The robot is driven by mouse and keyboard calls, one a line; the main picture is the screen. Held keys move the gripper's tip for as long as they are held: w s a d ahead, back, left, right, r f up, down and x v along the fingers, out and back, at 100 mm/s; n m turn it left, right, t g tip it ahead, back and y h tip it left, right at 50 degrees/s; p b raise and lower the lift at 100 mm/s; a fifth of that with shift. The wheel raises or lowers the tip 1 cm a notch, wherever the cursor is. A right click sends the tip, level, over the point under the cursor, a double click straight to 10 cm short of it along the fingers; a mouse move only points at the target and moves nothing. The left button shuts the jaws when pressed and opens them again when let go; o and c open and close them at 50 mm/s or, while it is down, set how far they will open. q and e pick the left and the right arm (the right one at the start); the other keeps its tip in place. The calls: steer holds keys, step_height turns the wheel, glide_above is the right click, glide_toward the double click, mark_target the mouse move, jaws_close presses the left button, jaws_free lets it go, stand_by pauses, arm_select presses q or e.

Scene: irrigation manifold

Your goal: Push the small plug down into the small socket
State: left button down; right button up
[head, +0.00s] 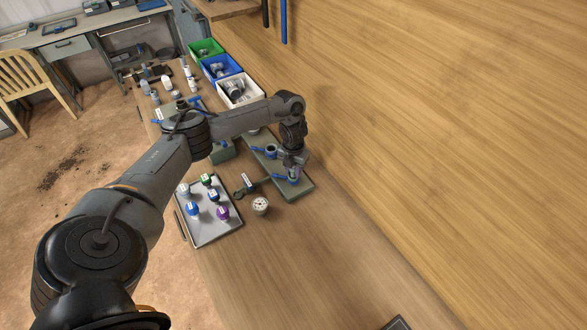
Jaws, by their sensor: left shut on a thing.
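My left gripper (292,168) points down over the near end of a grey-green manifold board (303,189). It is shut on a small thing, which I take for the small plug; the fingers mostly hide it. A blue fitting (288,178) lies right under and beside the fingertips, and I take it for the small socket. I cannot tell how deep the plug sits in it. My right gripper is not in view.
A grey tray (213,233) holds several coloured caps left of the board. Green, blue and white bins (240,94) stand behind.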

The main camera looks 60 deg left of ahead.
arm_select(q)
steer(key=shift+f, duration=0.4)
stand_by(0.4)
